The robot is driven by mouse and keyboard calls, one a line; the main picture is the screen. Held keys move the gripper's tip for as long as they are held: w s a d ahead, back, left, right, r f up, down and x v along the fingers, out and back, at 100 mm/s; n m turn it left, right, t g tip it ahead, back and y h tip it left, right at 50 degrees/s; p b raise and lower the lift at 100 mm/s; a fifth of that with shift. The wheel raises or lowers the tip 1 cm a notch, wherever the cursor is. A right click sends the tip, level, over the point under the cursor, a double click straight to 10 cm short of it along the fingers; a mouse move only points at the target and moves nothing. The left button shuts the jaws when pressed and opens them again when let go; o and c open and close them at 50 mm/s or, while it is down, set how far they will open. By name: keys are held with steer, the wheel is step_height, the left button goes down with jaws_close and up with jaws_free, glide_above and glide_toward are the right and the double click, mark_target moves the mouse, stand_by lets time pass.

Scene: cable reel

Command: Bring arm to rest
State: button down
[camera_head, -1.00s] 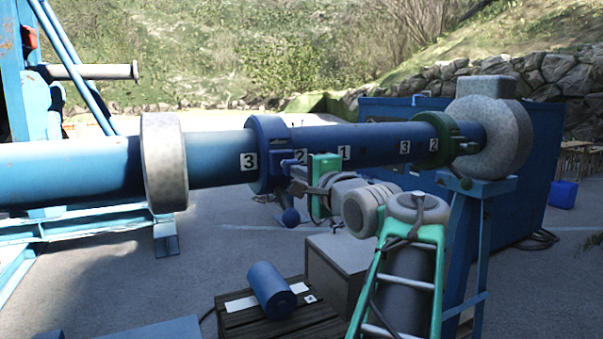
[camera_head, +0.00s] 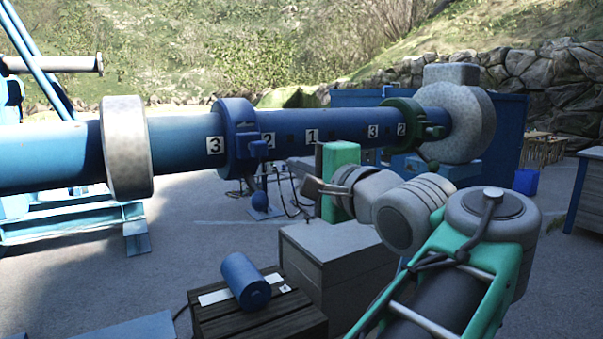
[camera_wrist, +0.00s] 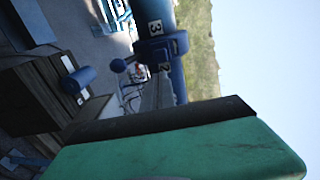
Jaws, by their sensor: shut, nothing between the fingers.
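My gripper (camera_head: 338,172) shows as a green block at the end of my grey wrist in the head view. It is shut and empty; its fingertips are hard to make out. In the wrist view its green housing (camera_wrist: 190,150) fills the lower part. My arm is bent, with its elbow close to the head camera at right. The gripper stands in front of the long blue shaft, apart from the blue collar (camera_head: 236,140) with its hanging ball-ended lever (camera_head: 258,200).
The blue shaft (camera_head: 185,142) carries a grey disc (camera_head: 125,148), a green collar (camera_head: 402,125) and a grey end block (camera_head: 458,115). Below are a grey box (camera_head: 340,250) and a dark crate (camera_head: 255,322) with a blue cylinder (camera_head: 246,282). A bench (camera_head: 590,200) stands at far right.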

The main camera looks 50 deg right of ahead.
steer(key=shift+s+a, duration=0.1)
steer(key=shift+s, duration=0.1)
steer(key=w+a+f+n+g+y+p, duration=0.1)
steer(key=w+a+f+n+g, duration=0.2)
steer(key=f, duration=0.4)
steer(key=w+a+f+n+g+y, duration=0.1)
steer(key=w+a+f+n+y, duration=0.2)
steer(key=f, duration=0.5)
steer(key=w+a+f+n+g+p, duration=0.1)
steer(key=w+a+f+n, duration=0.3)
steer(key=f, duration=0.3)
steer(key=s+a+f+n+g+b, duration=0.1)
steer(key=s+a+f+n+g, duration=0.3)
steer(key=a+f, duration=0.4)
steer(key=s+a+f+n+g+b, duration=0.1)
steer(key=s+a+f+n+g, duration=0.3)
steer(key=f, duration=1)
steer(key=s+a+n, duration=0.1)
steer(key=a+n, duration=0.2)
steer(key=a, duration=0.2)
steer(key=shift+s+a+n+g+y, duration=0.2)
steer(key=shift+s+n+g+y, duration=0.1)
steer(key=shift+s+g, duration=0.1)
steer(key=shift+w, duration=0.1)
